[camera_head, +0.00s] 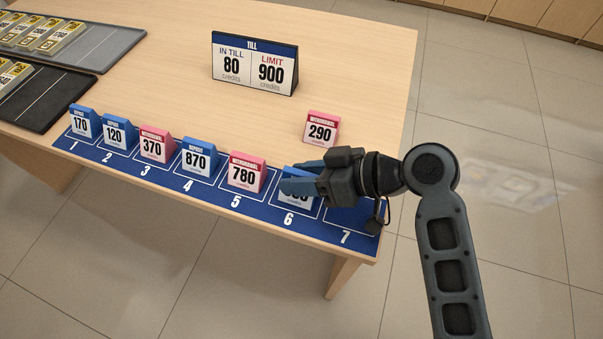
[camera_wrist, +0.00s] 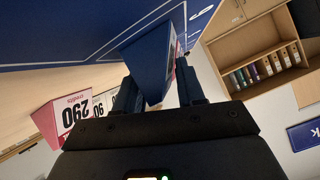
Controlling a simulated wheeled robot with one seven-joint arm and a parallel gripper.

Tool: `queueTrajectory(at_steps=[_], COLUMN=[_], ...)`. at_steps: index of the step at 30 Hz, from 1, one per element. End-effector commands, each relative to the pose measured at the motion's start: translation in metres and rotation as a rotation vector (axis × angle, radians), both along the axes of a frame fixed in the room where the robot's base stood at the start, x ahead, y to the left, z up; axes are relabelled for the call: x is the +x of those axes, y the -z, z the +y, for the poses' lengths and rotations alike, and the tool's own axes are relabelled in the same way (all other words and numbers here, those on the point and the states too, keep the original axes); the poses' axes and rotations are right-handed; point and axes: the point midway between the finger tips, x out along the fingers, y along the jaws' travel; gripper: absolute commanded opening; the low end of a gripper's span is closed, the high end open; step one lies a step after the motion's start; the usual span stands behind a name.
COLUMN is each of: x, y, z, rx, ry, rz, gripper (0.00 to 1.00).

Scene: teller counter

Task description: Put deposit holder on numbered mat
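A blue deposit holder (camera_head: 301,207) stands on numbered mat space 6, its number partly hidden by my gripper. My gripper (camera_head: 300,177) is around its upper part, one finger on each side. In the wrist view, the blue holder (camera_wrist: 153,62) lies between the fingers of my gripper (camera_wrist: 157,88), with a visible gap by the right finger, so the gripper looks open. The blue numbered mat (camera_head: 262,222) runs along the front edge. Spaces 1 to 5 hold 170, 120, 370, 870 and 780. The visible part of space 7 (camera_head: 345,217) is bare.
A pink withdrawal holder reading 290 (camera_head: 321,129) stands behind the mat; it also shows in the wrist view (camera_wrist: 68,112). The till sign (camera_head: 254,63) stands farther back. The counter's middle is clear.

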Motion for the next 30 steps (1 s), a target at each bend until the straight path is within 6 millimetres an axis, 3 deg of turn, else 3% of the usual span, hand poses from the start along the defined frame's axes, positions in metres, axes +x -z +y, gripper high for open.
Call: queueTrajectory(at_steps=[7, 16, 20, 30], x=[0.000, 0.000, -0.003, -0.019], y=[0.000, -0.005, -0.010, -0.043], z=[0.000, 0.000, -0.014, -0.072], rx=[0.000, 0.000, -0.001, 0.000], ry=[0.000, 0.000, 0.004, 0.005], rz=[0.000, 0.000, -0.001, -0.002], gripper=[0.61, 0.61, 0.61, 0.61])
